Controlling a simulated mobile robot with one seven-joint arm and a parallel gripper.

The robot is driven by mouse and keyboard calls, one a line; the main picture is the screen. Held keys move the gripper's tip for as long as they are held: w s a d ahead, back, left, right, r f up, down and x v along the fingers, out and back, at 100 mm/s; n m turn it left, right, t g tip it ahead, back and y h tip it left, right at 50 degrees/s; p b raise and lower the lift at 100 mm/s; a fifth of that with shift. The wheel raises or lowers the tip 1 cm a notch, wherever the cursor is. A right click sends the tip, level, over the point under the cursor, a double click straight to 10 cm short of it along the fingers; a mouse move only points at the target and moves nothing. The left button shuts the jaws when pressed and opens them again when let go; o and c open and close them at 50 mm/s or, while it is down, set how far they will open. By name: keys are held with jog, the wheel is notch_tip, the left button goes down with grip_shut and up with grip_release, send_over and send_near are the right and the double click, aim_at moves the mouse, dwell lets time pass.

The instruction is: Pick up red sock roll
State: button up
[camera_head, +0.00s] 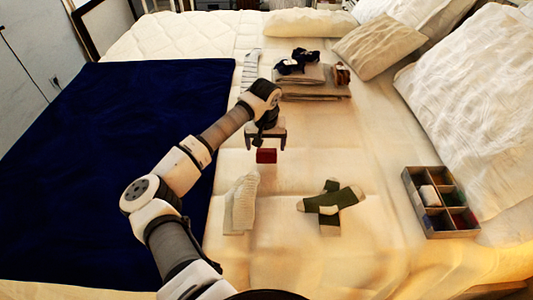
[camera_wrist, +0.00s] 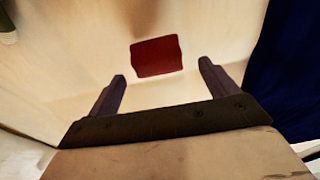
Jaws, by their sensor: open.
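The red sock roll (camera_head: 266,156) lies on the cream bed sheet near the middle of the head view, a small dark-red block shape. It also shows in the wrist view (camera_wrist: 157,56), just beyond the fingertips and roughly between their lines. My gripper (camera_head: 265,146) is open and empty above the sock roll. In the wrist view its two fingers (camera_wrist: 162,69) stand wide apart, with bare sheet between them. I see no contact between the fingers and the roll.
A dark blue blanket (camera_head: 110,150) covers the left of the bed. Light socks (camera_head: 241,203) and green-grey socks (camera_head: 331,200) lie nearer. A divided box (camera_head: 411,186) holding rolls stands at right. Folded beige cloths (camera_head: 315,92) with dark items lie behind. Pillows line the back right.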

aim_at(266, 149)
jog(key=shift+w+d+f+p, duration=0.15)
jog(key=shift+f+p, duration=0.1)
jog(key=shift+f, duration=0.75)
jog(key=shift+w+f+p, duration=0.15)
jog(key=shift+f+p, duration=0.05)
jog(key=shift+f, duration=0.75)
jog(key=shift+c, duration=0.3)
jog(key=c, duration=1)
